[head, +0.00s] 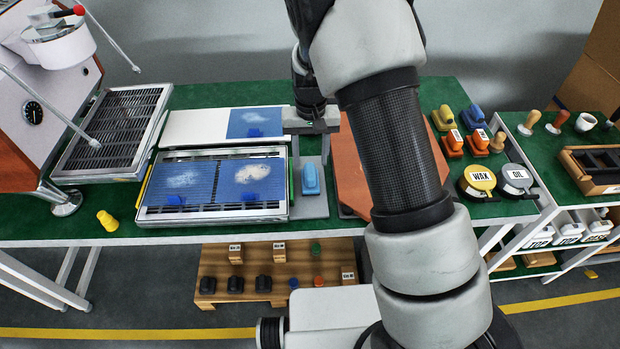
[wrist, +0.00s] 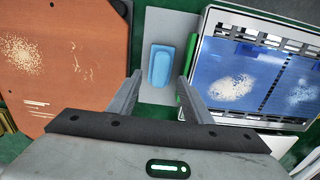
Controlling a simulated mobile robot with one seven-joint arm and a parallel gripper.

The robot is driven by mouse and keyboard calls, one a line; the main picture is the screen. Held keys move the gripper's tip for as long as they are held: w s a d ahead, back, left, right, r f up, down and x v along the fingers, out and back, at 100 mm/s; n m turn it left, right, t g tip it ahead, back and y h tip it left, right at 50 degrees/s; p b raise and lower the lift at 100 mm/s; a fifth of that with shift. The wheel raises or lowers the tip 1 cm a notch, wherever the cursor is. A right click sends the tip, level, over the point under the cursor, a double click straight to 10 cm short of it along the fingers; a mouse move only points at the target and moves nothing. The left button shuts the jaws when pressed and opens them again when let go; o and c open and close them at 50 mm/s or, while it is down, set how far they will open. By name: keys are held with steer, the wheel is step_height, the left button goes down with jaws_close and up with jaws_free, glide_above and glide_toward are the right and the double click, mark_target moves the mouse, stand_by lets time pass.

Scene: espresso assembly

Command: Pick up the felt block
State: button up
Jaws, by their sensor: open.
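Several blocks are in view, and none is plainly marked as felt. A light blue block (head: 311,179) lies on a narrow grey plate (head: 312,208) in the middle of the bench. In the wrist view this light blue block (wrist: 161,65) sits just beyond my open fingertips, roughly centred between them and not held. My gripper (wrist: 160,84) is open and empty. At the right of the bench are a yellow block (head: 444,117), a blue block (head: 473,115) and orange blocks (head: 455,143) with small labels, too small to read.
A metal tray with blue panels (head: 213,185) bearing whitish patches lies left of the grey plate. A reddish-brown board (head: 352,180) lies to its right, partly behind my arm. WAX (head: 478,181) and OIL (head: 516,179) tins stand farther right. An espresso machine (head: 40,120) stands at left.

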mark_target(310, 170)
steer(key=shift+a+f, duration=0.1)
steer(key=shift+f, duration=3.05)
steer(key=shift+c, duration=0.2)
steer(key=c, duration=0.7)
